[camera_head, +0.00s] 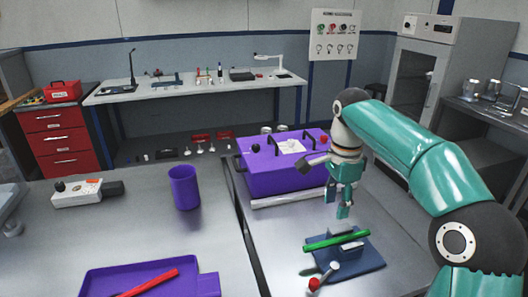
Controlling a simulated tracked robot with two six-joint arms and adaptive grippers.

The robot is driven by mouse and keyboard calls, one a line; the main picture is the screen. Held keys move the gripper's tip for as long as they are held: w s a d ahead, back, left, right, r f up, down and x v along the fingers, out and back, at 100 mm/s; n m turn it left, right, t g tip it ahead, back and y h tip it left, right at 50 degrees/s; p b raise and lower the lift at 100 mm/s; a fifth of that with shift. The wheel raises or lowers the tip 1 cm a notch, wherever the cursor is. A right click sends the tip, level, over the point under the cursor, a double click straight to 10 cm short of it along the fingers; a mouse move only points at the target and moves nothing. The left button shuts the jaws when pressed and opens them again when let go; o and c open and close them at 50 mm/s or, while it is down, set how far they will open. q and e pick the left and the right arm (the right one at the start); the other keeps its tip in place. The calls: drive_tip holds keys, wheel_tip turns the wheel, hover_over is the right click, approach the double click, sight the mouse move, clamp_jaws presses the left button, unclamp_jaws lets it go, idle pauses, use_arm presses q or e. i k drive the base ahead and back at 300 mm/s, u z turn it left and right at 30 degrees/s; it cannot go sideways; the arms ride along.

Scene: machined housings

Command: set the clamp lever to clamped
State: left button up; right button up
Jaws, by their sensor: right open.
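A blue clamp fixture (366,262) lies on the metal table at the front right, with a green bar (336,240) lying across it. A lever with a red ball end (314,284) and a pale metal shaft stands at the fixture's front left edge; it slants down to the left, ball toward the front. My right gripper (339,203) is teal, open and empty, and points down above and behind the fixture, apart from the bar and lever. The exact lever pivot is too small to tell. My left gripper is not in view.
A purple box (270,177) with black handles stands behind the gripper, a pale bar (287,199) before it. To the left are a purple cup (185,188), a purple tray (105,274) with a red bar (150,283), and a white device (77,193) with a black knob.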

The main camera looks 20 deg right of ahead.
sight(315, 283)
drive_tip(key=k, duration=1)
